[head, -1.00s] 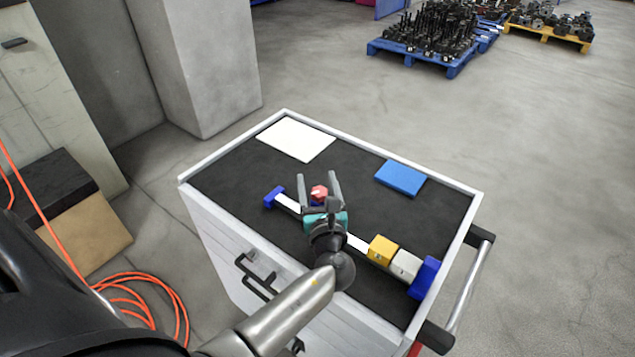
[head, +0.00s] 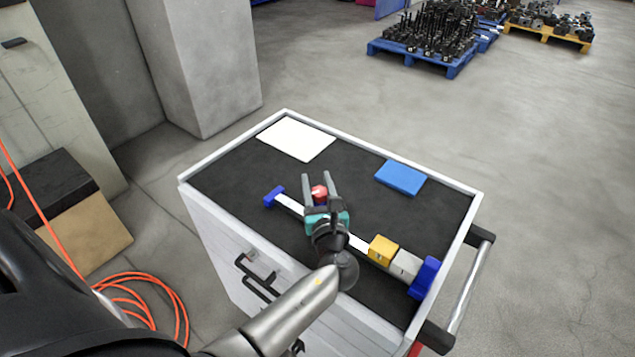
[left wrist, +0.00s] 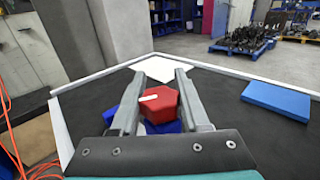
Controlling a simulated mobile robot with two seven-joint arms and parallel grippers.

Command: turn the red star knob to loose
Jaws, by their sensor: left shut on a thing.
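The red star knob (head: 319,192) sits on a blue block (head: 320,201) along a white rail (head: 290,204) on the cart top. In the left wrist view the knob (left wrist: 162,108) looks many-sided, with a white mark (left wrist: 149,98) on its top pointing left. My left gripper (head: 317,178) comes in from the front, its fingers on either side of the knob and shut on it. In the left wrist view both fingers flank the knob, and the blue block beneath is partly hidden. My right gripper is not in view.
A yellow block (head: 383,249), a grey block (head: 405,264) and a blue end piece (head: 424,278) stand at the rail's right end. A blue end piece (head: 274,196) is at its left. A white sheet (head: 296,139) and a blue slab (head: 400,177) lie behind. The cart has a raised rim (head: 384,147).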

